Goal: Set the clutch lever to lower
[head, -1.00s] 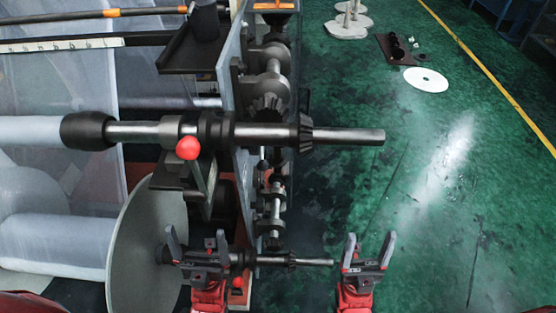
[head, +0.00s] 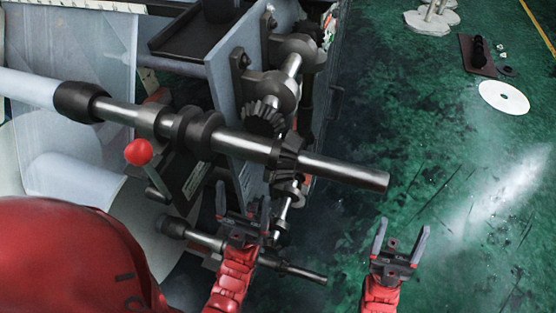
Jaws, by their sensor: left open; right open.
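The clutch lever has a red ball knob (head: 138,152) on a short metal arm (head: 157,186), seen left of centre in the head view. The knob stands just below the upper shaft (head: 330,170). My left gripper (head: 243,203) is open, to the right of the lever and lower in the picture, apart from the knob. It overlaps the lower shaft in the view. My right gripper (head: 402,238) is open and empty over the green floor at the right. The lever's base is partly hidden.
The upper shaft with its bevel gear sticks out to the right, above my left gripper. The lower shaft (head: 305,273) ends between my grippers. A grey frame plate (head: 232,85) stands behind.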

